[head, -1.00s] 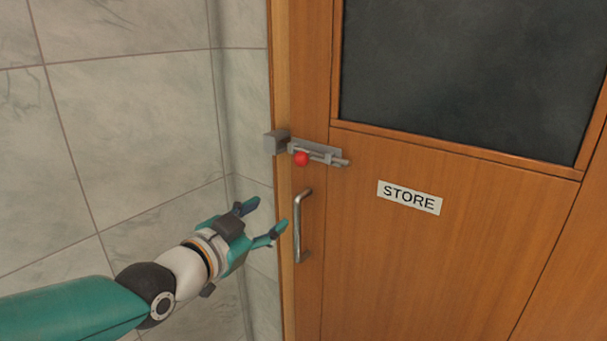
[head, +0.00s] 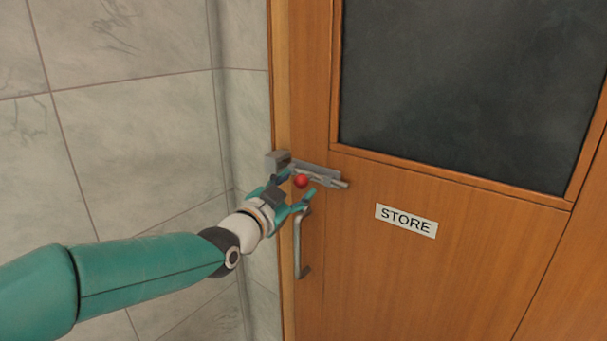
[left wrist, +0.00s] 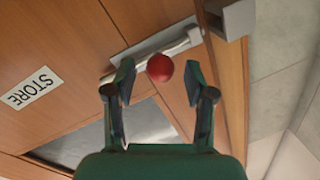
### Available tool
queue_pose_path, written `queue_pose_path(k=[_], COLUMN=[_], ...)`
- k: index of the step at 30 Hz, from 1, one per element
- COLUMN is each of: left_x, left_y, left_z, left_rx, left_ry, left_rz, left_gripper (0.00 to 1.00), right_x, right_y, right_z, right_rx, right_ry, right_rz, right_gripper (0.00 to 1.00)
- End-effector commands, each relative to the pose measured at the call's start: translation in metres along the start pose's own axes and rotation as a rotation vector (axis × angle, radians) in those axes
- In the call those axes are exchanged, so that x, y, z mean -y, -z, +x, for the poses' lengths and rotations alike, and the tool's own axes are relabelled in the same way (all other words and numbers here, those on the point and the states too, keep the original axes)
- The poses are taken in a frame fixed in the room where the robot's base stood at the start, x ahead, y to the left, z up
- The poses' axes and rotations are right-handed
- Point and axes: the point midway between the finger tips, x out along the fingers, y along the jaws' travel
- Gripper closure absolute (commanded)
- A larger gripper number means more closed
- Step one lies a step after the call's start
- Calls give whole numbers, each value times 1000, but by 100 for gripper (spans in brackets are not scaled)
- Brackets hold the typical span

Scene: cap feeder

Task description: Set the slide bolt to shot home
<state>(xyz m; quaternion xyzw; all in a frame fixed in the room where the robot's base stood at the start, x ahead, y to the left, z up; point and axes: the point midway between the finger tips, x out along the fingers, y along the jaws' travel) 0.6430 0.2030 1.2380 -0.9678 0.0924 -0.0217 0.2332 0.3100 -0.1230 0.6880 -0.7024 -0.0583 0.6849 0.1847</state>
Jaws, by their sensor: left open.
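The slide bolt (head: 326,177) is a grey metal bar on a plate on the wooden door, with a red ball knob (head: 301,181). A grey keeper block (head: 278,160) sits on the frame to its left. My left gripper (head: 300,184) is open, with its fingers to either side of the knob in the head view. In the left wrist view, the knob (left wrist: 160,67) shows between and just beyond the open fingertips (left wrist: 158,82), and the bolt bar (left wrist: 165,52) runs behind it. I cannot tell whether the fingers touch the knob. The bar's left end is partly hidden by my gripper.
A metal pull handle (head: 300,250) is on the door just below the bolt, close under my gripper. A STORE sign (head: 406,220) is to the right. A tiled wall (head: 140,130) stands at the left. A dark panel (head: 460,85) fills the upper door.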

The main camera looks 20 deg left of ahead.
Motion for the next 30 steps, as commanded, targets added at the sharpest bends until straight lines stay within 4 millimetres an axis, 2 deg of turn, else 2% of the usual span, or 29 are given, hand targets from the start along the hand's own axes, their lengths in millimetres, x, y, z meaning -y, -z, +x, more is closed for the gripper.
queue_pose_path(k=[1,6,17,27,30], left_x=[1,0,-1,-1,-1], left_y=[2,1,0,0,0], left_z=[9,25,29,29,29], left_rx=[1,0,-1,-1,-1], left_ry=[-1,0,-1,-2,-2], left_rz=[0,0,0,0,0], left_gripper=[46,46,46,100,100], right_x=[2,4,4,4,4], right_y=[0,0,0,0,0], right_z=[-6,-10,-10,-10,-10], right_rx=[0,0,0,0,0], right_ry=[0,0,0,0,0], right_rz=[0,0,0,0,0], right_gripper=[0,0,0,0,0])
